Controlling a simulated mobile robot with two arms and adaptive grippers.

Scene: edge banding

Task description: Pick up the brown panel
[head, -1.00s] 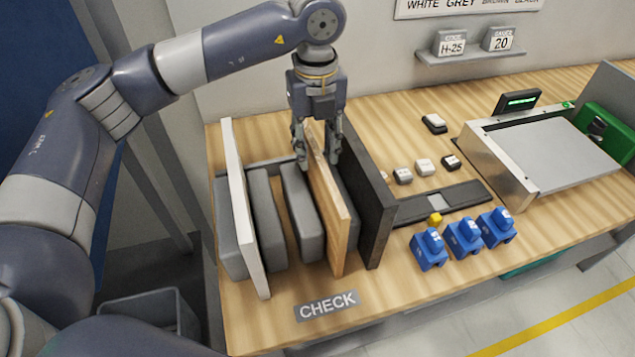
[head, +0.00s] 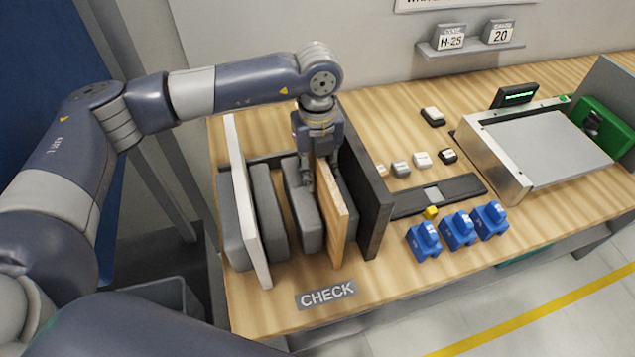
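The brown panel (head: 333,222) is a thin wood-coloured board standing on edge in a rack on the bench, with a grey padded block on each side. My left gripper (head: 322,178) points down over the far part of its top edge. One finger is on the panel's left side, between it and a grey block. The other finger is mostly hidden behind the panel, so I cannot tell whether the fingers press on it. My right gripper is not in view.
A white panel (head: 246,205) stands to the left and a black panel (head: 367,195) close to the right. Grey blocks (head: 268,212) fill the gaps. A CHECK label (head: 327,294) lies in front. Blue blocks (head: 458,230) and a metal-sided machine (head: 540,150) are further right.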

